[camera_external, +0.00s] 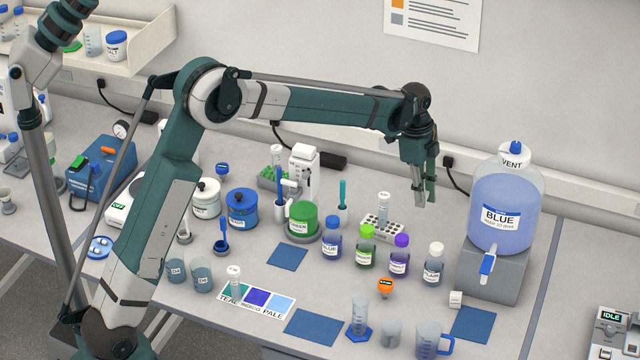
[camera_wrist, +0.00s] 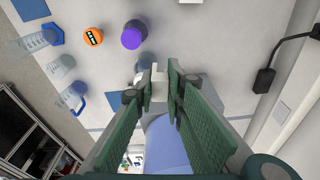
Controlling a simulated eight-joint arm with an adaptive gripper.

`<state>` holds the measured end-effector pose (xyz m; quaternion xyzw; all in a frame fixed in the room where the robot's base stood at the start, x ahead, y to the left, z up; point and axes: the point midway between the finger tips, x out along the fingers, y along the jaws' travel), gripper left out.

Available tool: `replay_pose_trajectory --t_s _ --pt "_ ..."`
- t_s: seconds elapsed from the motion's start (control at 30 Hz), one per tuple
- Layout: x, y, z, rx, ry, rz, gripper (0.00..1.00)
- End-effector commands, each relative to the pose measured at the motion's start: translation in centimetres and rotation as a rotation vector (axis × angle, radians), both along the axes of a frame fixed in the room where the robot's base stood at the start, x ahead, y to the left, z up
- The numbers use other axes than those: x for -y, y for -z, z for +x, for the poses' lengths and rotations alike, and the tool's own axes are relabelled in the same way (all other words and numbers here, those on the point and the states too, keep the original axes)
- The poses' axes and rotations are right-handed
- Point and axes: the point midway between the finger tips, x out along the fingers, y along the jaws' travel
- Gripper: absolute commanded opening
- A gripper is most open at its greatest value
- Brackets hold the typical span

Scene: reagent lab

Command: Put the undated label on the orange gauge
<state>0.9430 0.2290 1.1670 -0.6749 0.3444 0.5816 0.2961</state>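The orange gauge (camera_external: 386,287) sits on the bench in front of the purple-capped bottle. It also shows at the upper left of the wrist view (camera_wrist: 93,37), with a dark-and-white face. A small white block (camera_external: 456,298) with faint dark print lies to its right; I cannot read whether it is the undated label. My gripper (camera_external: 424,195) hangs above the back of the bench, left of the blue carboy and well away from the gauge.
The blue carboy (camera_external: 500,215) stands on a grey block at right. Several capped bottles, including a purple-capped one (camera_external: 400,256), stand behind the gauge. A beaker (camera_external: 391,333) and blue-handled mug (camera_external: 428,341) stand at the front. Blue mats (camera_external: 313,327) leave flat bare areas.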

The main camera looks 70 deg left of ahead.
Motion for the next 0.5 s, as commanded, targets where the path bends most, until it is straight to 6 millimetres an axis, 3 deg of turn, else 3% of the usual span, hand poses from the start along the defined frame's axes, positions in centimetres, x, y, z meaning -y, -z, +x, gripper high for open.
replay_pose_trajectory --t_s 0.5 --pt "6.4 0.0 -9.0 0.0 -0.096 0.0 0.08"
